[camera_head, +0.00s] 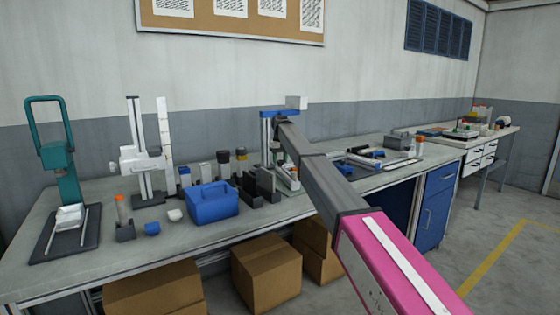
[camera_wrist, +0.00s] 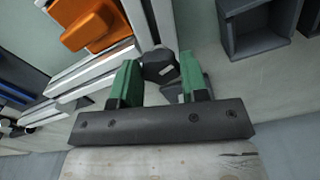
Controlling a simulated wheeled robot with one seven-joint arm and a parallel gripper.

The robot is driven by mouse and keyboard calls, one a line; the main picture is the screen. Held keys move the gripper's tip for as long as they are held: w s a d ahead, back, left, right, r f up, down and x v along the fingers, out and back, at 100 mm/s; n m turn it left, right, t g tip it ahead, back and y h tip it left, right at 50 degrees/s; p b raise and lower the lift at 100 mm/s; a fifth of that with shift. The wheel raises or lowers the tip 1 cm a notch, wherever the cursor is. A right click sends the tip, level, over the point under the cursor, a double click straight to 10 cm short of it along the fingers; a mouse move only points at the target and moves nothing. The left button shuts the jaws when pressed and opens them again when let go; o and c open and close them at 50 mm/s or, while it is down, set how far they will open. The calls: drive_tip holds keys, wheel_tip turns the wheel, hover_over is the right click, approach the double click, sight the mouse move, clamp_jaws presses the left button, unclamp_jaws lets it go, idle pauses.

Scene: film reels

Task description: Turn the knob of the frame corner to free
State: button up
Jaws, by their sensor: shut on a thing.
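In the wrist view, my gripper (camera_wrist: 159,68) has two green fingers, one on each side of a dark, faceted knob (camera_wrist: 158,62). It is shut on this knob, which has a small pale mark on its face. The knob sits beside the pale metal bars of the frame corner (camera_wrist: 92,74). Which way the knob is set cannot be read. In the head view, my arm reaches to the bench near an upright metal frame with a blue top (camera_head: 280,113). My arm covers the fingers and the knob there.
An orange block (camera_wrist: 90,25) lies near the bars in the wrist view, and a dark open bin (camera_wrist: 258,35) is at upper right. On the bench (camera_head: 250,227) stand a blue carrier (camera_head: 211,204), a teal press (camera_head: 60,165) and a white height gauge (camera_head: 142,162). Cardboard boxes (camera_head: 267,275) are below.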

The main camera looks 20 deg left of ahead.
sight(280, 161)
drive_tip(key=n, duration=0.6)
drive_tip(key=shift+w, duration=0.1)
drive_tip(key=n, duration=0.5)
drive_tip(key=shift+n, duration=0.5)
drive_tip(key=o, duration=0.9)
drive_tip(key=shift+r, duration=0.15)
wheel_tip(280, 161, up, 11)
drive_tip(key=shift+f, duration=0.2)
